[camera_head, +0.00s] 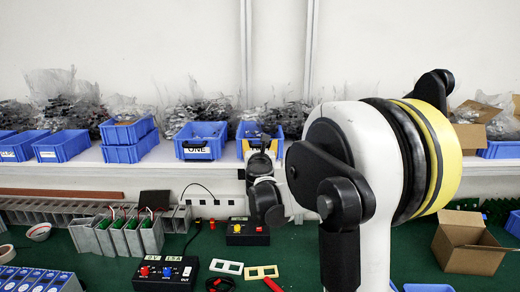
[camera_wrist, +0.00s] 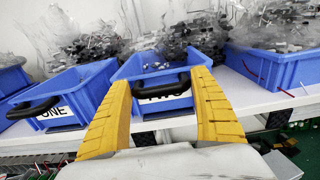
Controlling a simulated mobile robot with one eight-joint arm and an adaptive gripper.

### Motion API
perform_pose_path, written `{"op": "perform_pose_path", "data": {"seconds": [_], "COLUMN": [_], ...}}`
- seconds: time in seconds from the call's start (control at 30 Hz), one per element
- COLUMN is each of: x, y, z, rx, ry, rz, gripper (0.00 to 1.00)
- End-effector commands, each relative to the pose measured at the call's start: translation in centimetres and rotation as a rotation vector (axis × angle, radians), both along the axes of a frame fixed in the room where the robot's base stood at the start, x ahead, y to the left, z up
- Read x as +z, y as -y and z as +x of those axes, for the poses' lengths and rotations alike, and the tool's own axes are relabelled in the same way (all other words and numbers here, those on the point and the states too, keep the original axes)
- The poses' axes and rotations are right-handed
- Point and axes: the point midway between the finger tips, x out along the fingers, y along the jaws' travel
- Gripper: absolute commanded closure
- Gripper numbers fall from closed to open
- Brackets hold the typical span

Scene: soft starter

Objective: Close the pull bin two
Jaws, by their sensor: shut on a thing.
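Pull bin two (camera_wrist: 120,72) is a blue open-topped bin on the white shelf, in the middle of the wrist view. Its black front handle (camera_wrist: 163,88) lies between the two yellow fingers of my gripper (camera_wrist: 163,76), which is shut on it. The white label under the handle is mostly covered. In the head view, bin two (camera_head: 262,128) is behind my wrist, which hides much of its front. Bin one (camera_head: 201,131), labelled ONE, stands to its left and also shows in the wrist view (camera_wrist: 88,86).
The white shelf (camera_head: 80,176) holds more blue bins and bags of metal parts. Below, the green bench (camera_head: 200,272) carries metal boxes, black control boxes (camera_head: 165,272) with coloured knobs and a cardboard box (camera_head: 468,243). Another blue bin (camera_wrist: 268,72) stands right of bin two.

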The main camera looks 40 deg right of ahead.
Motion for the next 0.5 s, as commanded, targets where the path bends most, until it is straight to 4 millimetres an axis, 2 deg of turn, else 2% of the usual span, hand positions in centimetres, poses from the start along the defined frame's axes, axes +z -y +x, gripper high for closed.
{"op": "perform_pose_path", "data": {"seconds": [0.03, 0.07, 0.1, 0.37, 0.5], "x": [-0.01, -0.01, -0.01, -0.02, 0.00], "y": [-0.02, -0.03, -0.03, -0.05, -0.59], "z": [-0.05, -0.04, -0.05, -0.08, -0.78], "rx": [0.000, 0.000, 0.000, 0.000, 0.000], "ry": [0.001, 0.001, 0.001, 0.001, 0.001], "rz": [0.001, 0.001, 0.001, 0.001, 0.001], "gripper": [0.68, 0.21, 0.15, 0.15, 0.15]}}
